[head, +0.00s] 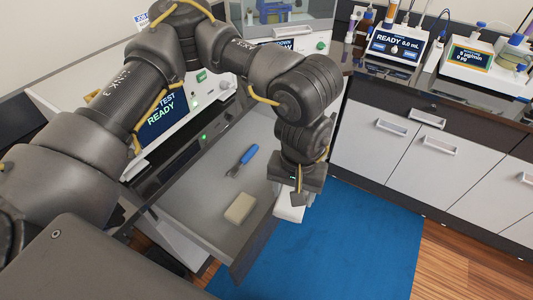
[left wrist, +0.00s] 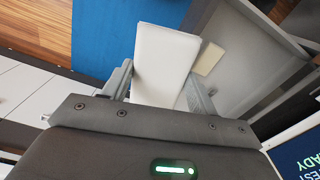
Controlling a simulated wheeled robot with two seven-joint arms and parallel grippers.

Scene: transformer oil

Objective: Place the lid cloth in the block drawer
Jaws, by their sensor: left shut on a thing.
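My left gripper (head: 298,196) is shut on a white folded cloth (head: 289,212), the lid cloth by its look. The cloth also shows between the fingers in the left wrist view (left wrist: 165,60), reaching out past the fingertips. In the head view the gripper is just right of the open drawer (head: 205,210), with the cloth near the drawer's right edge and above the blue mat. A beige block (head: 239,208) lies in the drawer. It shows in the left wrist view (left wrist: 208,58), partly hidden by the cloth. My right gripper is not in view.
A blue-handled tool (head: 243,160) lies in the drawer behind the block. The drawer's middle is bare. A blue mat (head: 360,240) covers the floor. White cabinets (head: 430,150) stand at the right under a counter with instruments. A test unit (head: 165,115) stands above the drawer.

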